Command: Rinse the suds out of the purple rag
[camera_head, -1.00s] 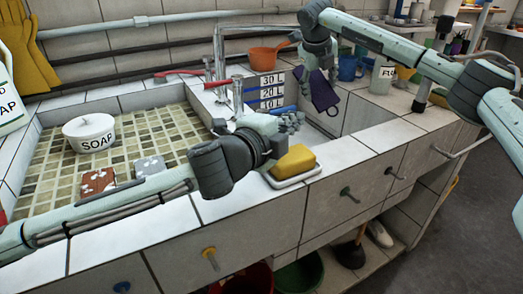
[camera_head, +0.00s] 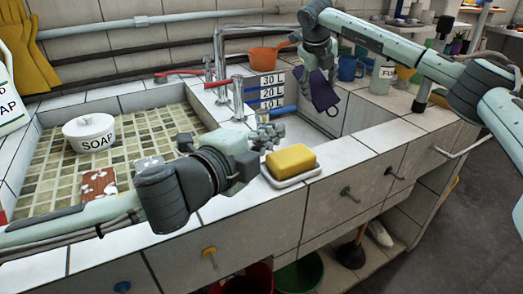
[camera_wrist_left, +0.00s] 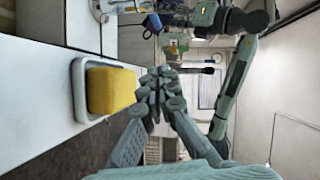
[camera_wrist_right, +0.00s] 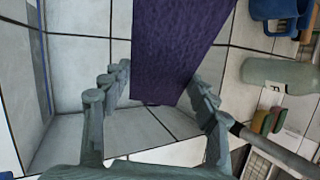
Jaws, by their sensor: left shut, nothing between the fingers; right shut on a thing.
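The purple rag (camera_head: 323,92) hangs from my right gripper (camera_head: 320,66) above the sink basin (camera_head: 310,128) on the right side of the counter. In the right wrist view the rag (camera_wrist_right: 175,50) is a flat purple sheet between the fingers, which are shut on it. No suds can be made out on it. The metal faucet (camera_head: 237,98) stands left of the rag, behind the left gripper.
The yellow sponge (camera_head: 291,159) lies on a white dish (camera_head: 293,178) at the front edge, close to my left gripper. A white soap pot (camera_head: 90,133) stands in the tiled basin. Cups and a bottle (camera_head: 383,76) stand at the back right.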

